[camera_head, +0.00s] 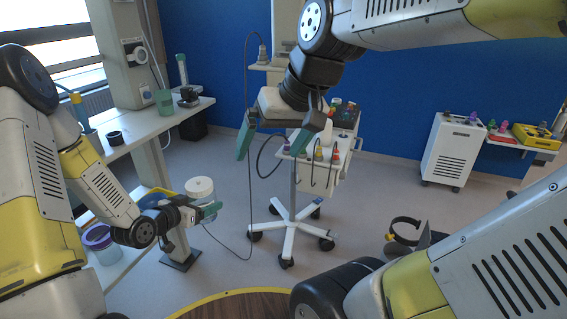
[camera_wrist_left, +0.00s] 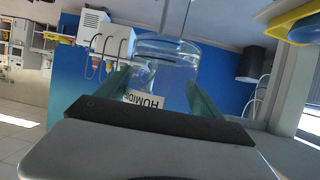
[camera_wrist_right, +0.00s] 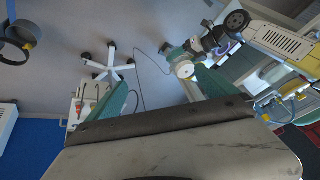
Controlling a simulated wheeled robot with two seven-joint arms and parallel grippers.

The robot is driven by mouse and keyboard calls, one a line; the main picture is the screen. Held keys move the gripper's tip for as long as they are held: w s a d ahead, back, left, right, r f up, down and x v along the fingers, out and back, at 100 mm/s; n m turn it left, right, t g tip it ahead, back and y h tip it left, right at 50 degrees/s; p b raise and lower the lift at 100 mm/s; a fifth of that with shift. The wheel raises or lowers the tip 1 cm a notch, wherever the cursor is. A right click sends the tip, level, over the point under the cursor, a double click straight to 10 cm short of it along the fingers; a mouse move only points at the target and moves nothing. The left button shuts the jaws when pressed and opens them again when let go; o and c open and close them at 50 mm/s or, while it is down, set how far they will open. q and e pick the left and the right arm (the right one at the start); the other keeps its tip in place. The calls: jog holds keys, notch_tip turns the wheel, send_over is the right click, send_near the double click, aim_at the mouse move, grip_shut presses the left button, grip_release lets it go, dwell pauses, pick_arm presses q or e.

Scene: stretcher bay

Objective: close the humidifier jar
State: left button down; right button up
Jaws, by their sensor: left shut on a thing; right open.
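A clear humidifier jar (camera_wrist_left: 165,62) with a printed label is between the fingers of my left gripper (camera_wrist_left: 157,92) in the left wrist view. The label reads upside down there, and part of the jar is hidden behind the gripper. In the head view, my left gripper (camera_head: 208,210) is at lower left, with a white round top (camera_head: 200,186) at the jar. I cannot tell whether this top is a lid or how it is seated. My right gripper (camera_head: 275,142) is open and empty, higher up and to the right, apart from the jar.
A purple-rimmed container (camera_head: 98,238) sits low at left. A round wooden surface (camera_head: 245,305) is at the front. A white cabinet (camera_head: 452,150) is at right.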

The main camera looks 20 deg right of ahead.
jog(key=shift+m+t+h, duration=0.4)
jog(key=shift+t, duration=0.2)
jog(key=shift+s+d+f, duration=0.2)
jog(key=shift+s+f, duration=0.05)
jog(key=shift+s, duration=0.45)
jog(key=shift+s+d+f, duration=0.2)
jog(key=shift+s+f, duration=0.1)
jog(key=shift+s, duration=0.4)
jog(key=shift+s+d+f, duration=0.2)
jog(key=shift+s+f, duration=0.05)
jog(key=shift+s, duration=0.45)
pick_arm(q)
jog(key=w+a+r+n+t+y, duration=0.2)
jog(key=a+n+y, duration=0.6)
jog(key=a, duration=0.4)
jog(key=shift+w+r+t+y, duration=0.2)
jog(key=shift+t+y, duration=0.2)
jog(key=shift+t, duration=0.2)
pick_arm(e)
jog(key=shift+c, duration=0.3)
